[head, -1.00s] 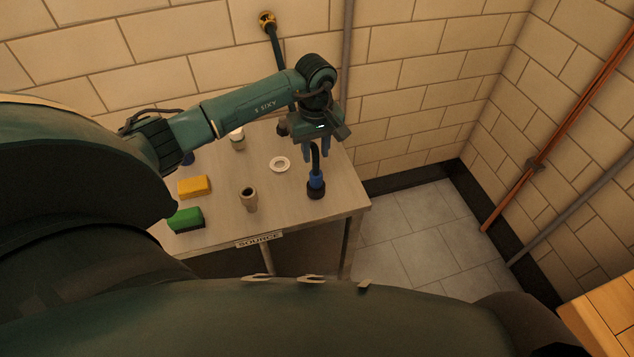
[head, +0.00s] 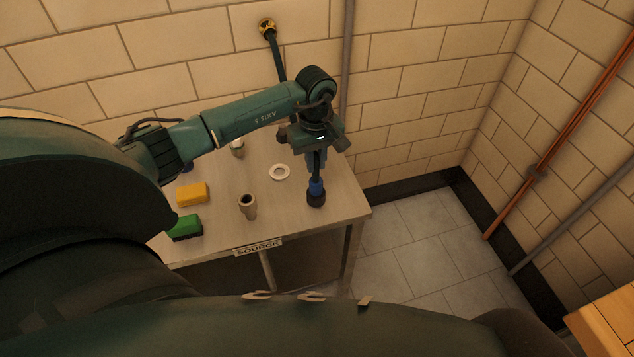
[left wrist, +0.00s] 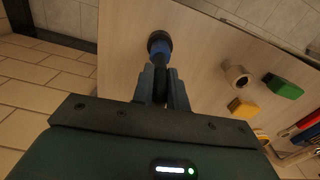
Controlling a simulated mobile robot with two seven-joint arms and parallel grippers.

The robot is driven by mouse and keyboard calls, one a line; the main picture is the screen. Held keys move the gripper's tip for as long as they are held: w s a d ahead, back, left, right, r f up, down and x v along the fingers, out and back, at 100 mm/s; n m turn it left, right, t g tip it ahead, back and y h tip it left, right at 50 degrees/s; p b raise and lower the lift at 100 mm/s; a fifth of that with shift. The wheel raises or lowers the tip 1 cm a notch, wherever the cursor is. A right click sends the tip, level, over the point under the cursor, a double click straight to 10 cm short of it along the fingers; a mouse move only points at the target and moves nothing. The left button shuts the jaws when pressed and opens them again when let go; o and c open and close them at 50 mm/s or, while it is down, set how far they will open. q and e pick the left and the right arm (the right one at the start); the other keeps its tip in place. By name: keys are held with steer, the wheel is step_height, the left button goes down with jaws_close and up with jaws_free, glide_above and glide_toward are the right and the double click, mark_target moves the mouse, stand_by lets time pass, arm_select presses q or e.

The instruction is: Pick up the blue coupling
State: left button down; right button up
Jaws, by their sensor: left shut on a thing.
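The blue coupling (head: 316,187) is at the right side of the table, with a blue collar and a dark end. A dark hose runs from a brass wall fitting (head: 267,26) down behind my arm toward it. My left gripper (head: 316,165) points down from above. In the left wrist view, its two fingers (left wrist: 161,82) are shut on the dark stem right behind the blue collar (left wrist: 160,57). I cannot tell whether the coupling touches the tabletop. My right gripper is not in view.
On the table (head: 285,215) are a white ring (head: 280,165), a beige hollow cup (head: 248,212), a yellow block (head: 192,195), a green block (head: 185,226) and a white-topped container (head: 237,150) partly behind my arm. A tiled wall stands behind. Floor is free to the right.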

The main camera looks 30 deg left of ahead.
arm_select(q)
steer(key=shift+r, duration=0.1)
step_height(320, 180, up, 8)
steer(key=p, duration=0.4)
stand_by(0.9)
steer(key=shift+d, duration=0.1)
